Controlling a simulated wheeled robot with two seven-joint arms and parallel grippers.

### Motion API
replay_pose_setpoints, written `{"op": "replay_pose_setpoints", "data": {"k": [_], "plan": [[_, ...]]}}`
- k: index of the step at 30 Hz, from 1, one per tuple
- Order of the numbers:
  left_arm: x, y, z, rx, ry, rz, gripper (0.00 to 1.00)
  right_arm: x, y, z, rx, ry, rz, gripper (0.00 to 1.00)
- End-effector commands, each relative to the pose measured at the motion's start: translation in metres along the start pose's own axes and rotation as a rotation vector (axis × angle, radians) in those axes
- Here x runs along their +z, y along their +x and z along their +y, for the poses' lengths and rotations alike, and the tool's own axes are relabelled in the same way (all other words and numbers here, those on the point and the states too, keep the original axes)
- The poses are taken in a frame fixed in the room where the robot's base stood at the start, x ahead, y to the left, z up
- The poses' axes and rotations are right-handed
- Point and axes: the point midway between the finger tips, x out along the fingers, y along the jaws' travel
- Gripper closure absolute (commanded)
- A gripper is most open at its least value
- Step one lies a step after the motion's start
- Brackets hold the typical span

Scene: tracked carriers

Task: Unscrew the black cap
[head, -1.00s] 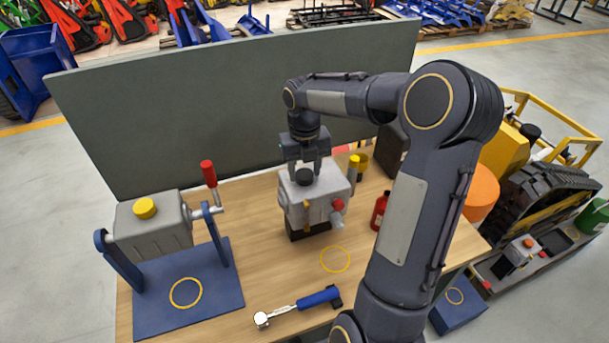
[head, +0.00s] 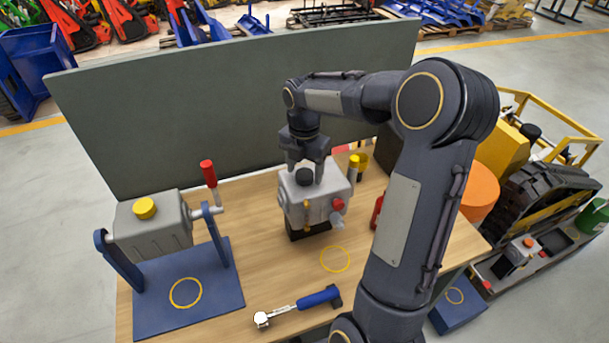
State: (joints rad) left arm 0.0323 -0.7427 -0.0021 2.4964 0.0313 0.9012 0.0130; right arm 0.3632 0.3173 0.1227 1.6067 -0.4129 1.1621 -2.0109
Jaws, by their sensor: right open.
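The black cap (head: 304,177) sits on top of a grey housing (head: 318,204), which stands on a black base on the wooden bench. My right gripper (head: 305,177) points straight down over the housing. Its two fingers are apart, one on each side of the cap. I cannot tell whether either finger touches the cap. The housing also carries a red knob (head: 338,204) on its front side. My left gripper is not in view.
A blue stand (head: 187,274) with a grey tank, yellow cap (head: 145,208) and red-handled crank (head: 209,174) is at left. A blue-handled wrench (head: 318,297) lies at the front edge. A red bottle (head: 377,210) stands right of the housing. A grey panel (head: 240,105) rises behind.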

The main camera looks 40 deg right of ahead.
Motion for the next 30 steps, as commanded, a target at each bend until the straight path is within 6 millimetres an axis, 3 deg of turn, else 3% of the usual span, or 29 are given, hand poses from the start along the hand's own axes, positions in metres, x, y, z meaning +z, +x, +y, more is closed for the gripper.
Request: {"op": "replay_pose_setpoints", "data": {"k": [5, 15, 23, 30], "plan": [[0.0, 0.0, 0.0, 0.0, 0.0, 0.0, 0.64, 0.0, -0.0002, 0.0001, 0.0, 0.187, 0.0, 0.38], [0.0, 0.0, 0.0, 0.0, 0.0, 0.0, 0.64, -0.0002, -0.0002, 0.0001, 0.0, 0.769, 0.0, 0.38], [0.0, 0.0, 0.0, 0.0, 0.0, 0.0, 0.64, -0.0002, -0.0002, 0.0, 0.0, 0.97, 0.0, 0.38], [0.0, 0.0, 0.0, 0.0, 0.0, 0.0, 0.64, -0.0003, -0.0002, 0.0001, 0.0, 1.41, 0.0, 0.38]]}}
